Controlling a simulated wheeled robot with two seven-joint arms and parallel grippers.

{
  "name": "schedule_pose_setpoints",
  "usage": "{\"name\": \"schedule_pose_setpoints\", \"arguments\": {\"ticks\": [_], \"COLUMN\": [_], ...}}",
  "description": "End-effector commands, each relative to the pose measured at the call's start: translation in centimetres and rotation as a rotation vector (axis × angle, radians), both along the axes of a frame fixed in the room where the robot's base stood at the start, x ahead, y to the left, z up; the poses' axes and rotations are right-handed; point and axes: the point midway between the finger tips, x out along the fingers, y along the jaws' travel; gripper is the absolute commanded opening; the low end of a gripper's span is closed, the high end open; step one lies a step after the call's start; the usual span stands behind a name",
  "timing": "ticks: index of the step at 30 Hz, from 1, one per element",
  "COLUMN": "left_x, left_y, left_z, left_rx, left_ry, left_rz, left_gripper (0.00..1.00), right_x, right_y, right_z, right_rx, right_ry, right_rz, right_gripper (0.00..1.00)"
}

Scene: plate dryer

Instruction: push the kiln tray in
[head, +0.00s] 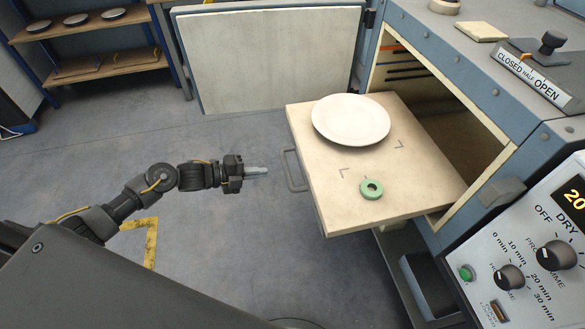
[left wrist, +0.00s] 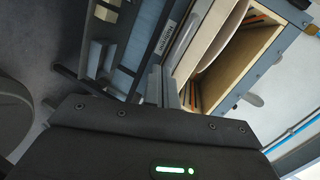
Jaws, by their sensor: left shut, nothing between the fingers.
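The kiln tray (head: 325,180) is pulled out of the open kiln chamber (head: 455,135) in the head view, its inner end inside the opening. A grey handle (head: 292,170) is on its left front edge. A white plate (head: 350,120) and a green ring (head: 371,189) lie on the tray. My left gripper (head: 262,171) is shut and empty, a short gap to the left of the handle. In the left wrist view, its fingers (left wrist: 172,92) point toward the kiln, and the open chamber (left wrist: 235,65) shows beyond them. My right gripper is not in view.
The kiln door (head: 275,55) stands swung open behind the tray. A control panel (head: 530,260) with knobs is at the lower right. A shelf (head: 90,45) with plates stands at the back left. The floor left of the tray is clear.

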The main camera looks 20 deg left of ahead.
Motion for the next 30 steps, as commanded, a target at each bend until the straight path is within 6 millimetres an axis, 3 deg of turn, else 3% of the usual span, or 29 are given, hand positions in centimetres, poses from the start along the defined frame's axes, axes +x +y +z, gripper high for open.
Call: {"name": "schedule_pose_setpoints", "arguments": {"ticks": [1,3,7,14,30], "left_x": [-0.4,-1.0,-1.6,-0.9,3.3], "left_y": [-0.6,-1.2,-1.7,-2.5,-9.0], "left_z": [1.9,3.6,4.8,4.7,2.2], "left_rx": [0.032,0.063,0.085,0.082,0.082], "left_ry": [-0.056,-0.110,-0.152,-0.153,-0.152], "left_rz": [-0.068,-0.136,-0.188,-0.186,-0.183], "left_gripper": [0.00,0.00,0.00,0.00,0.00], "right_x": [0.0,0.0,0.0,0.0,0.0], "right_y": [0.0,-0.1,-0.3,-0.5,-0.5], "right_z": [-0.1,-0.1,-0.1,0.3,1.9], "right_rx": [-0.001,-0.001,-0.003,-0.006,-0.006], "right_ry": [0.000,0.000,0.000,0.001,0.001], "right_rz": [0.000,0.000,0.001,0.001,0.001], "right_gripper": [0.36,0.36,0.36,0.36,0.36]}}
